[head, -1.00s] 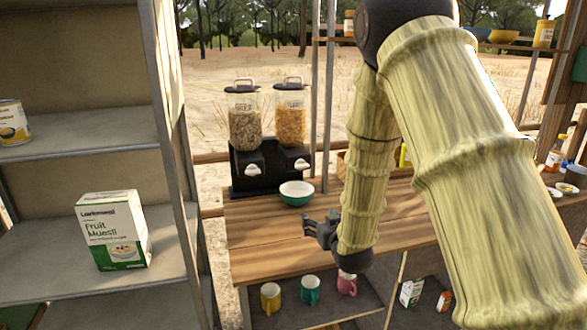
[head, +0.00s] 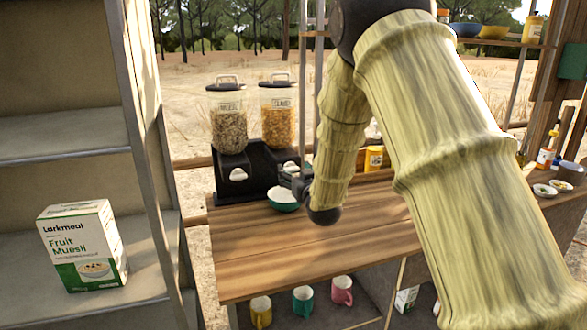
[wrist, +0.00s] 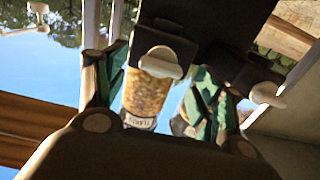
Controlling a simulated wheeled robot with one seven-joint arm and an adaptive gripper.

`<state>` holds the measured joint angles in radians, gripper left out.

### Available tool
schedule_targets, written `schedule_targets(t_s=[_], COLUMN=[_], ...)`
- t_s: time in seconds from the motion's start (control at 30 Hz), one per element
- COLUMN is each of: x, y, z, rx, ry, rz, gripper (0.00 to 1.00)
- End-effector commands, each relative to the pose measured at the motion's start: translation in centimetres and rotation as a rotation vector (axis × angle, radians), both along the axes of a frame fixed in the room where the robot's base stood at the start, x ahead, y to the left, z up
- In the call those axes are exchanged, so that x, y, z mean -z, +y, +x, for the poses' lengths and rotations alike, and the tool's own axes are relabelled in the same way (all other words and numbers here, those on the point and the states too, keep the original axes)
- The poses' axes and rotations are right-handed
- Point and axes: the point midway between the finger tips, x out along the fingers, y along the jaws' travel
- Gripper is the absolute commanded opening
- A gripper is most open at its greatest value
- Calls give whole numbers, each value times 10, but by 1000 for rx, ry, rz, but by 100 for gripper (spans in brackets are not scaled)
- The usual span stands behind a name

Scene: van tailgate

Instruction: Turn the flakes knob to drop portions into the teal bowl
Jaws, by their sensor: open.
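The cereal dispenser has two clear hoppers on a black base (head: 232,190). The right hopper (head: 278,122) holds orange flakes, and its label appears upside down in the wrist view (wrist: 140,122). Its white flakes knob (head: 290,166) is partly behind my gripper (head: 293,180). In the wrist view the flakes knob (wrist: 160,62) lies between the two green-padded fingers of my gripper (wrist: 160,90), which are spread apart. I cannot tell whether either finger touches it. The teal bowl (head: 281,204), white inside, stands on the counter below the knobs, partly covered by my gripper.
The left hopper (head: 228,127) holds a muesli-like mix, with its own white knob (head: 238,175). A yellow jar (head: 374,158) stands behind my arm. Mugs (head: 302,299) sit under the counter (head: 270,255), whose front is clear. A Fruit Muesli box (head: 82,246) is on the left shelf.

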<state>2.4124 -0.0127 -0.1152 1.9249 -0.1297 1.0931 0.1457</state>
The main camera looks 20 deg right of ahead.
Motion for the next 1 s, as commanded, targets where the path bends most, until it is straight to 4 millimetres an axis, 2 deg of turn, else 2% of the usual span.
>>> schedule_targets(t_s=[0.1, 0.23, 0.67, 0.9, 1.0], x=[-1, 0, 0, 0, 0], y=[1, 0, -2, -2, -6], z=[16, 27, 33, 33, 33], rx=[-1, 1, 4, 4, 5], ry=[-1, 0, 0, 0, 0], rz=[0, 0, 1, 1, 2], gripper=[68, 68, 68, 24, 22])
